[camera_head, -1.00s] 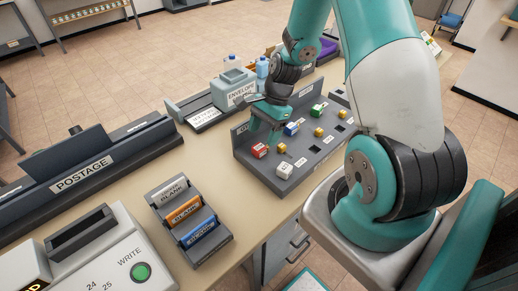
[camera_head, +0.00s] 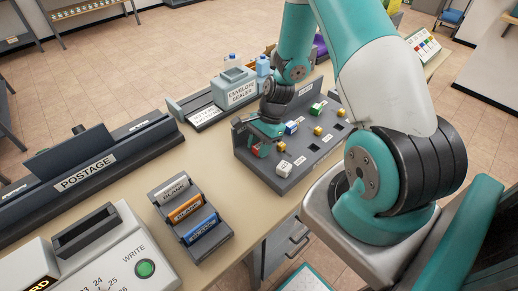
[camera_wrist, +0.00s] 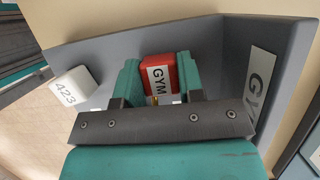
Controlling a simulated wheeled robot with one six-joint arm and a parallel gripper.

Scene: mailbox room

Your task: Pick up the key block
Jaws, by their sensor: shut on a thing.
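A red block (camera_wrist: 160,72) with a white GYM label sits between the two teal fingers of my gripper (camera_wrist: 159,84) in the wrist view. My gripper is shut on it. In the head view my gripper (camera_head: 262,143) is low at the left end of the grey key board (camera_head: 290,186), and the red block (camera_head: 255,151) shows partly behind the fingers. I cannot tell whether the block has left the board. A yellow bit shows just below its label in the wrist view.
A white block (camera_wrist: 73,88) marked 423 stands beside the gripper. Blue (camera_head: 291,128) and green (camera_head: 316,109) blocks stand farther along the board. The board's raised back wall is close to my gripper. A card rack (camera_head: 190,222) stands at the front left.

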